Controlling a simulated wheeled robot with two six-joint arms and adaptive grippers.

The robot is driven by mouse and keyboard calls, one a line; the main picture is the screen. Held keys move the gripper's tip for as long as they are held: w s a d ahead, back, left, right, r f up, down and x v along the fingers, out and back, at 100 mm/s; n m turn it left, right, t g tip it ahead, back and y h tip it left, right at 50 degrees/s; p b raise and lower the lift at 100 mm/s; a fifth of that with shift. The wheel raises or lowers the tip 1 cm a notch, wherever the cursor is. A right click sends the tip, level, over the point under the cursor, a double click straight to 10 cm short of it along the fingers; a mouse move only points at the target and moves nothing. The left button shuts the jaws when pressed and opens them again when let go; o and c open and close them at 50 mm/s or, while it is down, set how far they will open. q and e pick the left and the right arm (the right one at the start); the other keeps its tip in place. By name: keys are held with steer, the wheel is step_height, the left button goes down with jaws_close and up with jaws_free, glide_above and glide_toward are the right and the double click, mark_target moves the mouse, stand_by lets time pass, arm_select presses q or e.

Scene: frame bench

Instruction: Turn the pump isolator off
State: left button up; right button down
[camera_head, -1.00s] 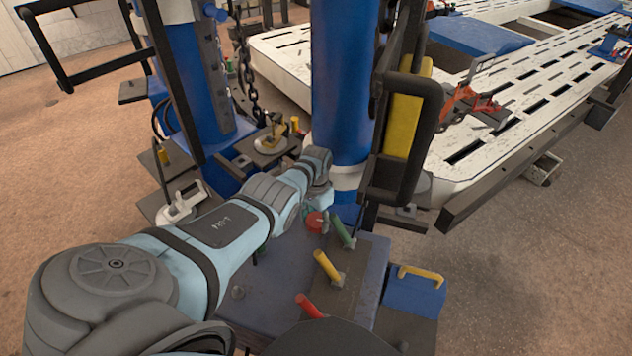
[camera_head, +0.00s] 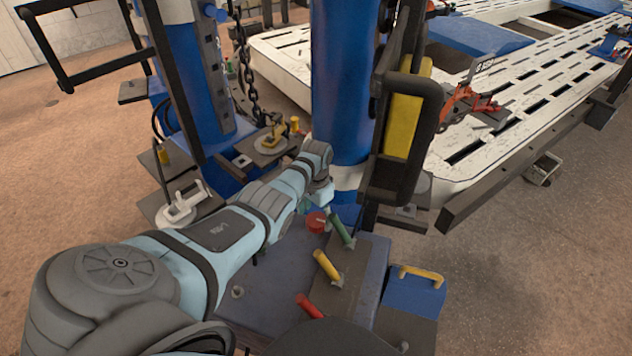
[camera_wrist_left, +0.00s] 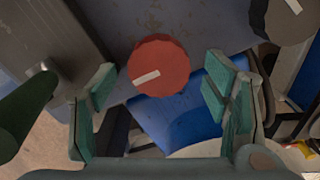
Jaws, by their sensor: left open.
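A round red knob (camera_head: 316,222) with a white pointer bar sits on the blue-grey bench, beside the green lever. I take it for the pump isolator, but no label on it is readable. In the left wrist view the red knob (camera_wrist_left: 158,64) shows between and just beyond the fingertips, its white bar slightly tilted. My left gripper (camera_wrist_left: 160,90) is open, with a teal finger on each side and nothing held. In the head view my left gripper (camera_head: 312,203) is small and partly hidden at the knob's far side. My right gripper is out of view.
Green (camera_head: 342,232), yellow (camera_head: 326,265) and red (camera_head: 309,305) levers stand close to the knob. A dark knob with a white bar (camera_wrist_left: 283,18) shows in the wrist view. A blue column (camera_head: 341,80) rises behind; a blue box (camera_head: 414,294) sits at right.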

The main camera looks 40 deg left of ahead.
mark_target(316, 219)
arm_select(q)
step_height(316, 219, up, 10)
steer(key=shift+r, duration=0.25)
stand_by(0.3)
